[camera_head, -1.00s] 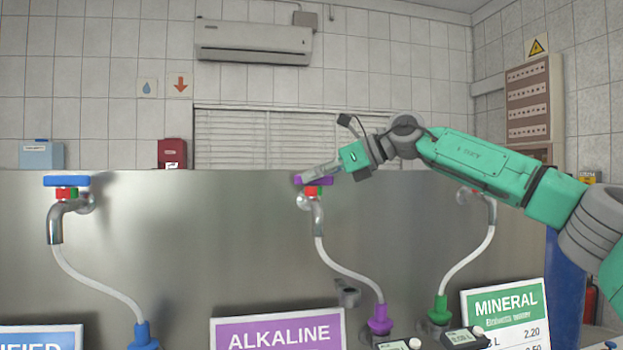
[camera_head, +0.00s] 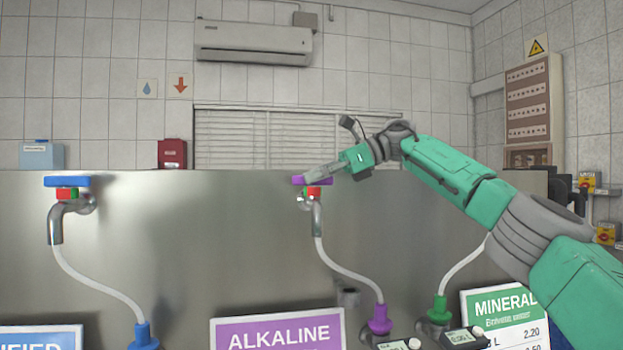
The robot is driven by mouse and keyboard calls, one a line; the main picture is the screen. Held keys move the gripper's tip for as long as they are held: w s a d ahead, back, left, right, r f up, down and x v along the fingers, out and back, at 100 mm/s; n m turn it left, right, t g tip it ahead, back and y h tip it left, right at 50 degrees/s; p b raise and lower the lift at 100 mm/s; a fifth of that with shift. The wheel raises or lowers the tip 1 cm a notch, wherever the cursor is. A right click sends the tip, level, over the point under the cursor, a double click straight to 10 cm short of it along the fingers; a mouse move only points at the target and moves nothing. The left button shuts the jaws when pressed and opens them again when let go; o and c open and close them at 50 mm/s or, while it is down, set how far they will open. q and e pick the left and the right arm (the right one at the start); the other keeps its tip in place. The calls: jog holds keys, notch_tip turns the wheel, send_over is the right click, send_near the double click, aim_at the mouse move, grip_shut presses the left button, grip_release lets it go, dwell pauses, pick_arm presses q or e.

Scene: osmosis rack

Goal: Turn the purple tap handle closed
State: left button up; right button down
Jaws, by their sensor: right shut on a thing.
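The purple tap handle (camera_head: 298,181) sits on top of the middle metal tap (camera_head: 317,215), above a red and green block (camera_head: 312,194). My right gripper (camera_head: 312,176) reaches in from the right and is shut on the purple handle. Its fingers cover the right part of the handle. My left gripper does not show.
A tap with a blue handle (camera_head: 67,181) stands at the left on the steel panel (camera_head: 200,240). My right arm hides the tap at the right. Alkaline (camera_head: 279,331) and Mineral (camera_head: 500,310) signs stand in front. The panel between the left and middle taps is clear.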

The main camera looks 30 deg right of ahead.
jog(key=shift+f, duration=0.2)
jog(key=c, duration=1.6)
grip_release()
jog(key=shift+w, duration=0.1)
jog(key=shift+w+d, duration=0.1)
jog(key=shift+d, duration=0.1)
jog(key=shift+r, duration=0.15)
jog(key=shift+a, duration=0.1)
jog(key=shift+m+t, duration=0.3)
